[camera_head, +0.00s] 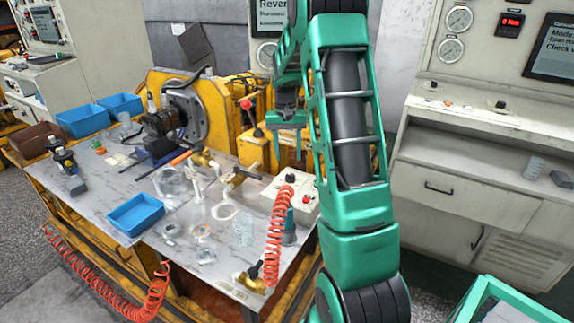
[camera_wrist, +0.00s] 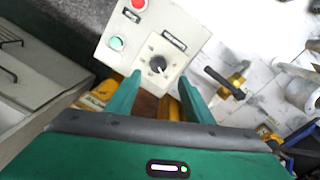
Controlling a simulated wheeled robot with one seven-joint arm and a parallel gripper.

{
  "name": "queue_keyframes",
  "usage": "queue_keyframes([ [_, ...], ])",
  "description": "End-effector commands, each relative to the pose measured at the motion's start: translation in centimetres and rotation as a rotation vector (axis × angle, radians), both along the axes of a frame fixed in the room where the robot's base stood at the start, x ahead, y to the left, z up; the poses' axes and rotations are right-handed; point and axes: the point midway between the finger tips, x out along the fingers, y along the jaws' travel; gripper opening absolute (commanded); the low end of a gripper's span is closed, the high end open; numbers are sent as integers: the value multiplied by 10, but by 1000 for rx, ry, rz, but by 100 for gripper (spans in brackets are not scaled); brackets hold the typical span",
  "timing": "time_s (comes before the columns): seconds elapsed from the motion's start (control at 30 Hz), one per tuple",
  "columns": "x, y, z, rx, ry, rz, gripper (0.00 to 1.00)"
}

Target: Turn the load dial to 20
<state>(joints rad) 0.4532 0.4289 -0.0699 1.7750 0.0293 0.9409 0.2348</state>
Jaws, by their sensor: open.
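The load dial (camera_wrist: 157,64) is a round black knob with a pale pointer line, on the face of a light grey control box. Its scale is too small to read. The control box (camera_head: 299,198) stands at the right end of the metal worktable, and its top also shows in the wrist view (camera_wrist: 178,22). In the wrist view a red button (camera_wrist: 138,4) and a green button (camera_wrist: 116,43) sit on the same face. My gripper (camera_wrist: 160,92) is open and empty, its two green fingers pointing toward the dial, apart from it. In the head view my gripper (camera_head: 287,120) hangs above and behind the box.
A coiled orange hose (camera_head: 277,235) runs beside the box. Brass valves (camera_head: 240,177), clear jars and a blue tray (camera_head: 136,213) lie on the worktable. A yellow machine (camera_head: 225,105) stands behind it. A grey console (camera_head: 470,140) stands at right.

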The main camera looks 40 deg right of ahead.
Motion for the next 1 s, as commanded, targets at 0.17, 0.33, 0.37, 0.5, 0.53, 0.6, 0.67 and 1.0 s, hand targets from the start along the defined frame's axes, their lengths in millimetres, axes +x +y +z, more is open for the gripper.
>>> queue_keyframes([
  [0.17,1,0,17,-1,-1,0,47],
  [0.33,1,1,21,1,1,0,47],
  [0.37,1,1,21,1,1,0,47],
  [0.5,1,1,21,1,1,0,47],
  [0.53,1,1,21,1,1,0,47],
  [0.6,1,1,21,1,1,-1,47],
  [0.67,1,1,21,1,1,0,47],
  [1.0,-18,13,38,-6,-2,11,47],
])
